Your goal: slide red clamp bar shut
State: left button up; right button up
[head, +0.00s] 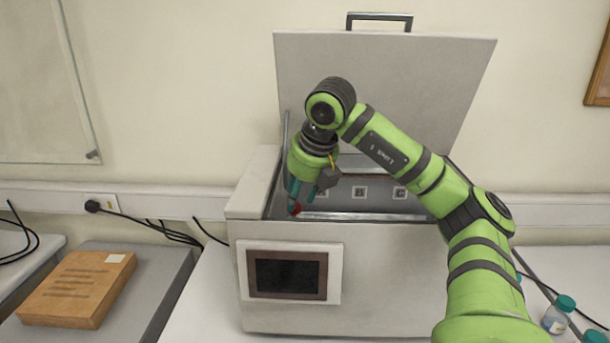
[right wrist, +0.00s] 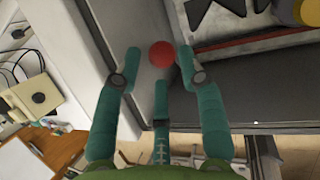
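My right gripper (head: 295,195) reaches down into the left front corner of the open white machine (head: 355,285). A round red knob (head: 296,209) shows just at its fingertips; I take it as part of the red clamp bar. In the right wrist view the teal fingers (right wrist: 158,58) are spread, with the red knob (right wrist: 162,54) between their tips. A gap shows on each side of the knob, so the gripper is open around it. A thin red strip (right wrist: 262,42) also shows inside the machine. My left gripper is not in view.
The machine's lid (head: 440,85) stands raised at the back. A dark screen (head: 287,276) is on its front. A brown box (head: 80,287) lies at left on a grey surface. A bottle with a teal cap (head: 558,315) stands at right. Black cables run along the wall.

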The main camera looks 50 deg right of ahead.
jog(key=v, duration=0.7)
jog(key=shift+f, duration=0.15)
dwell(0.4)
